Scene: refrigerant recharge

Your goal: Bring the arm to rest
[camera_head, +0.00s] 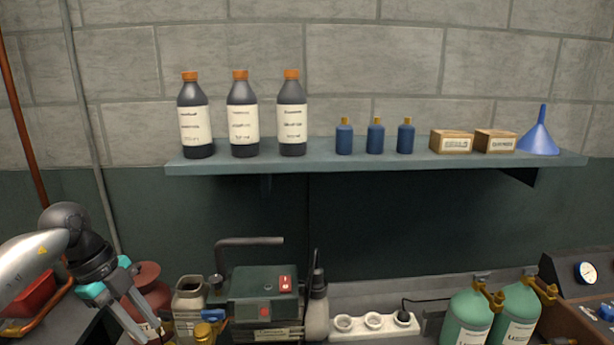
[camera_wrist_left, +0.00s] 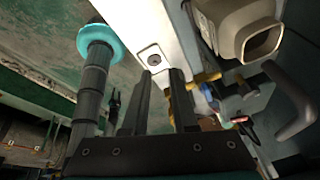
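My left arm comes in from the left edge of the head view. Its gripper (camera_head: 143,318) points down at the lower left, beside a red rounded container (camera_head: 150,285). In the left wrist view the two dark fingers of this gripper (camera_wrist_left: 162,78) stand apart with a gap between them, and I see nothing held there. A pale panel with a dark round fitting lies beyond the fingertips. How far the fingers are from it I cannot tell. My right gripper is in neither view.
A grey-green pump-like unit (camera_head: 262,295) and a beige container (camera_head: 189,296) stand right of the gripper. A power strip (camera_head: 375,324) and two green cylinders (camera_head: 468,318) are farther right. The wall shelf (camera_head: 350,162) holds bottles, boxes and a blue funnel (camera_head: 539,138).

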